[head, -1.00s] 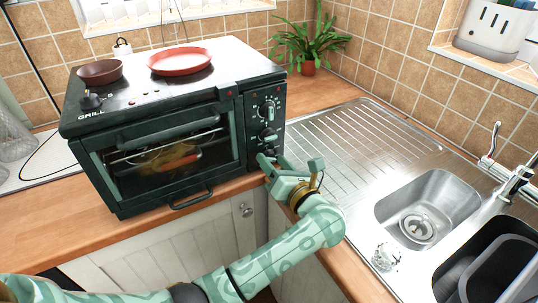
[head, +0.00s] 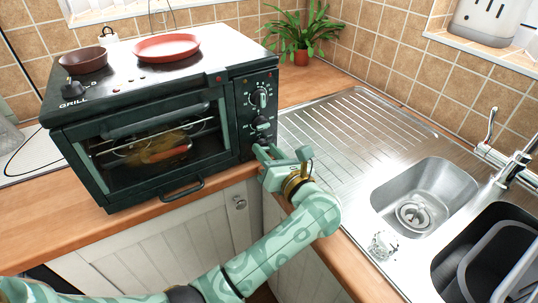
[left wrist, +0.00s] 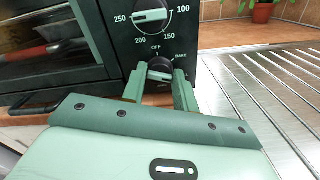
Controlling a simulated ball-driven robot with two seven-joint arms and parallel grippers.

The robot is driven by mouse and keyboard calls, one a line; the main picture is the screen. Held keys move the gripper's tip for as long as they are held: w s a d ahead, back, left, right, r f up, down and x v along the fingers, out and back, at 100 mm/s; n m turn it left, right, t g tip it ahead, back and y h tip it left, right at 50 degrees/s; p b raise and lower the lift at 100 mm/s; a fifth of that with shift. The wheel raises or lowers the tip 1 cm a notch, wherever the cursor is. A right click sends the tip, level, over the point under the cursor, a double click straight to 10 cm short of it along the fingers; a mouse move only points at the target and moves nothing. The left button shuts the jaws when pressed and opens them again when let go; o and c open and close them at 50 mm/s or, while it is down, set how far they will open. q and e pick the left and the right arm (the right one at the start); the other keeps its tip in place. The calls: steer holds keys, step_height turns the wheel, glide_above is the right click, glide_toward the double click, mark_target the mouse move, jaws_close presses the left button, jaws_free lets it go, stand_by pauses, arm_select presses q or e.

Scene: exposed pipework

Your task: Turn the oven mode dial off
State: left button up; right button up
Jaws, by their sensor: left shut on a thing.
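The oven (head: 150,130) is a dark green countertop unit with a column of dials on its right front. The oven mode dial (left wrist: 160,64), a dark knob below the OFF and BAKE marks, shows in the left wrist view. My left gripper (left wrist: 160,84) has one finger on each side of this dial and is shut on it. In the head view my left gripper (head: 268,153) is at the lower part of the dial panel and hides the dial it holds. The dial's pointer is hard to read. My right gripper is not in view.
The temperature dial (left wrist: 152,17) sits just above the held dial. A red plate (head: 167,47) and a brown bowl (head: 83,60) stand on the oven top. The steel draining board (head: 350,130) and sink (head: 425,195) lie to the right. A plant (head: 302,35) stands behind.

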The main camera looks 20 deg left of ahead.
arm_select(q)
steer(key=n+b, duration=0.3)
steer(key=shift+f+n, duration=0.25)
steer(key=shift+n, duration=0.05)
steer(key=shift+n+b, duration=0.5)
steer(key=shift+b, duration=0.2)
steer(key=shift+r+n+b, duration=0.2)
steer(key=shift+n+b, duration=0.1)
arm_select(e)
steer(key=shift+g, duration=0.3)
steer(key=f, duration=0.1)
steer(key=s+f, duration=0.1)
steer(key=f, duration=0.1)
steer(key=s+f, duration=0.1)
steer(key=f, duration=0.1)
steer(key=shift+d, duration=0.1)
arm_select(q)
steer(key=o, duration=1)
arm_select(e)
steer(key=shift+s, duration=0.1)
